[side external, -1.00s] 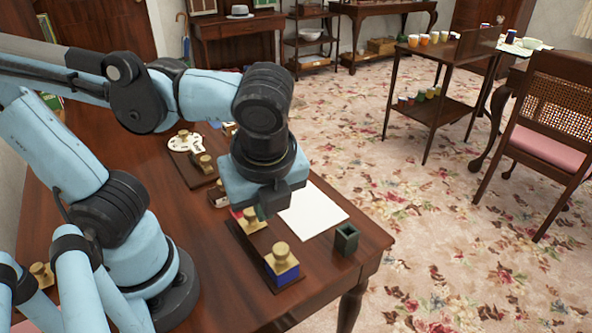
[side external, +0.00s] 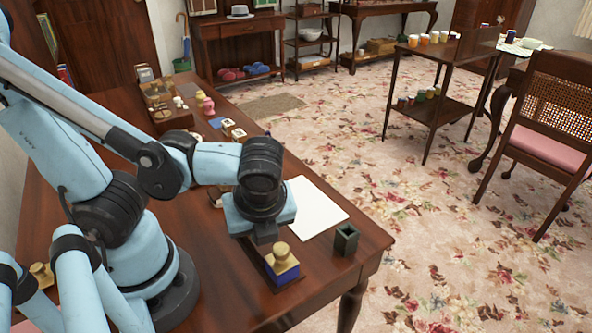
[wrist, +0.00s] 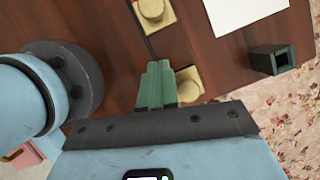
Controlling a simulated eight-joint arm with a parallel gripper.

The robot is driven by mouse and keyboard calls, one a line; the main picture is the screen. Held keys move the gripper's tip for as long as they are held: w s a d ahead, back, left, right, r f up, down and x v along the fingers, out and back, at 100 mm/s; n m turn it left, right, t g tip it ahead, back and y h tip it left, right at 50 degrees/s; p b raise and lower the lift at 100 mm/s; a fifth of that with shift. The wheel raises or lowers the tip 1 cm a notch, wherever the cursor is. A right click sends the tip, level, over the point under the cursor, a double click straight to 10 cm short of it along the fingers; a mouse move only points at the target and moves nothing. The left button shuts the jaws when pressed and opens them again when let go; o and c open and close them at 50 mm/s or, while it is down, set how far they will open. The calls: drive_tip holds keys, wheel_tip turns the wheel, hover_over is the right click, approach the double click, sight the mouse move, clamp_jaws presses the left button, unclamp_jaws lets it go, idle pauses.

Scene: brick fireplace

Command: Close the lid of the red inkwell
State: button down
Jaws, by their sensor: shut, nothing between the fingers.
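In the side external view, my gripper (side external: 266,236) is low over the front of the wooden table, right behind the blue inkwell (side external: 284,274) with its gold lid (side external: 281,254). The red inkwell does not show there; my gripper and wrist cover its place. In the wrist view, my green fingers (wrist: 157,84) are together and empty. One gold lid (wrist: 190,84) is just right of them, partly hidden by my gripper. Another gold lid (wrist: 153,10) is farther up, at the picture's top edge.
A white paper sheet (side external: 314,212) lies behind my gripper. A dark green square cup (side external: 346,239) stands at the table's right corner. Small objects, including a pink figure (side external: 207,105) and a wooden desk stand (side external: 170,117), sit at the table's far end.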

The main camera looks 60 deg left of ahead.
drive_tip(key=shift+w+a+f, duration=0.1)
drive_tip(key=shift+w+a, duration=0.1)
drive_tip(key=shift+a, duration=0.5)
drive_tip(key=shift+w+a+f, duration=0.1)
drive_tip(key=shift+w+a, duration=0.05)
drive_tip(key=shift+a, duration=0.5)
drive_tip(key=shift+w+a, duration=0.2)
drive_tip(key=shift+a, duration=0.5)
drive_tip(key=shift+a, duration=2.6)
